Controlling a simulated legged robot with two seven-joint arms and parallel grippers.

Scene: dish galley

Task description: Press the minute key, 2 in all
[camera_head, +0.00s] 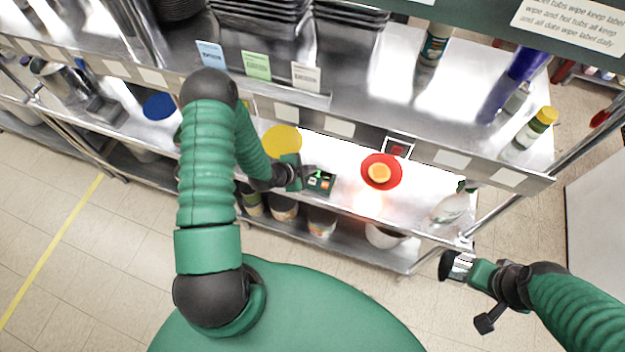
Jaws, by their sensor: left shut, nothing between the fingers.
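My right gripper (455,265) is in front of the shelf unit at the lower right, away from the box. Its fingers are too unclear to tell open from shut.
A yellow disc (283,139) lies behind my left gripper. A spray bottle (449,209) stands at the right end. The upper shelf's edge (437,157) overhangs the back.

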